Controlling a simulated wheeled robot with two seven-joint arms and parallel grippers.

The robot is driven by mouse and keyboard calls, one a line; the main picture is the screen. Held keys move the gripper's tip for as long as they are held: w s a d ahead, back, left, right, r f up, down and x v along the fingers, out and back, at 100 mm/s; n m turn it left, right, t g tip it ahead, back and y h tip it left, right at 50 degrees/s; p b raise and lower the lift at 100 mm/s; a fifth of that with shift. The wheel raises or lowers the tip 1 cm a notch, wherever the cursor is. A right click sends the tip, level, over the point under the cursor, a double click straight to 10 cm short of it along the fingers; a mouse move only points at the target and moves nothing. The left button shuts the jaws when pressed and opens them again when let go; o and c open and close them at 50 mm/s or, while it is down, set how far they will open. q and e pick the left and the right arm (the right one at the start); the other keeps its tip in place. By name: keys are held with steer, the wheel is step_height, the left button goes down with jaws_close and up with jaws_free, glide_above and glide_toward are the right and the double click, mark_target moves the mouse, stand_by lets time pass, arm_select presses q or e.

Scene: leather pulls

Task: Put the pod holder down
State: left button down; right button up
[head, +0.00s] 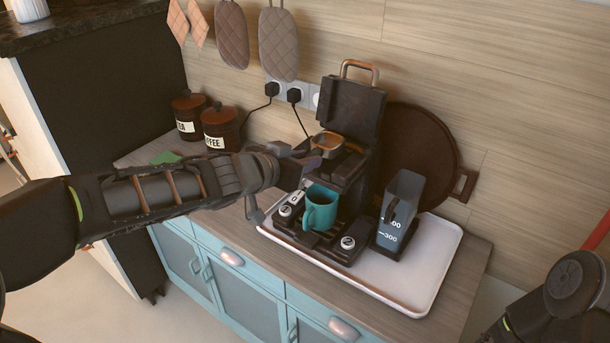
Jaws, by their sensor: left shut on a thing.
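The pod holder (327,142), a small piece with a copper-coloured rim, is at the raised-lid coffee machine (352,110), in front of its upper opening. My left gripper (306,163) reaches in from the left and is shut on the pod holder at its near left side. The fingers hide part of it, and I cannot tell whether it touches the machine. A teal mug (320,208) stands on the machine's base below. My right gripper is out of view; only part of my right arm shows at the lower right.
The machine stands on a white tray (420,290). A grey water tank (400,205) is right of the mug. A round dark board (425,150) leans behind. Two brown canisters (220,130) and a green item (166,158) are left. The tray's front right is bare.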

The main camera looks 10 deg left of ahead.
arm_select(q)
step_height(320, 180, down, 4)
steer(key=b, duration=0.3)
steer(key=shift+r, duration=0.2)
steer(key=shift+f, duration=0.15)
steer(key=c, duration=1.7)
jaws_free()
steer(key=shift+f, duration=0.1)
steer(key=o, duration=0.4)
steer(key=shift+o, duration=0.2)
